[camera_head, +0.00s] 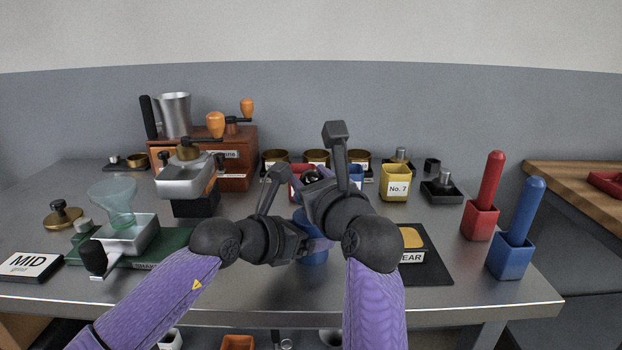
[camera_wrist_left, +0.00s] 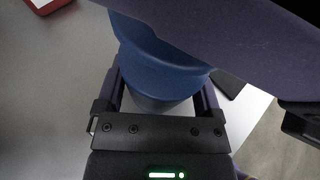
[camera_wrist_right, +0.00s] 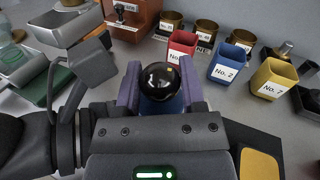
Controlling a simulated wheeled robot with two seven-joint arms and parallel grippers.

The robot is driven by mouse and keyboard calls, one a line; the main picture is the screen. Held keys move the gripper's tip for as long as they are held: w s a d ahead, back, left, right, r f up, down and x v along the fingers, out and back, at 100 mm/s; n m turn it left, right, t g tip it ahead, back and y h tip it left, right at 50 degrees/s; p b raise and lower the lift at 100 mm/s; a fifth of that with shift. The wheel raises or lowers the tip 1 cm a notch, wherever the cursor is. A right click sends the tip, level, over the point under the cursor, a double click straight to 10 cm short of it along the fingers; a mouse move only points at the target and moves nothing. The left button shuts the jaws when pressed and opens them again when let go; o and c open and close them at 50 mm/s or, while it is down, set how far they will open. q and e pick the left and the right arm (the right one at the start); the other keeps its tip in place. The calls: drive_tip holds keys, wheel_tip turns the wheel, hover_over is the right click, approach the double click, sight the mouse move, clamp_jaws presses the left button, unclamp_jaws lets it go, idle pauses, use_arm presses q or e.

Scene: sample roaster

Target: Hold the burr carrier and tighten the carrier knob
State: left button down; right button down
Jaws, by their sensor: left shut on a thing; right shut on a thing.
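The blue, round burr carrier (camera_head: 314,258) stands near the front middle of the steel table. It also shows in the left wrist view (camera_wrist_left: 165,75) between the fingers. My left gripper (camera_wrist_left: 160,92) is shut on the carrier's body from the side. The carrier knob (camera_wrist_right: 160,82), a glossy black ball, sits on top of the carrier. My right gripper (camera_wrist_right: 160,90) is shut on the knob, one purple finger on each side. In the head view my own wrists and arms hide most of the carrier, and the knob (camera_head: 310,177) shows only in part.
Red, blue and yellow (camera_head: 394,183) numbered pots stand close behind. A black tray (camera_head: 437,270) lies just right of my right arm. A grinder (camera_head: 186,175) and scale (camera_head: 130,240) stand left. Red (camera_head: 480,222) and blue (camera_head: 511,257) handled tools stand right.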

drive_tip(key=shift+f+m+t+h, duration=0.1)
drive_tip(key=shift+m+t+h, duration=0.4)
drive_tip(key=shift+m+h, duration=0.8)
drive_tip(key=shift+h, duration=0.5)
drive_tip(key=shift+c, duration=1)
unclamp_jaws()
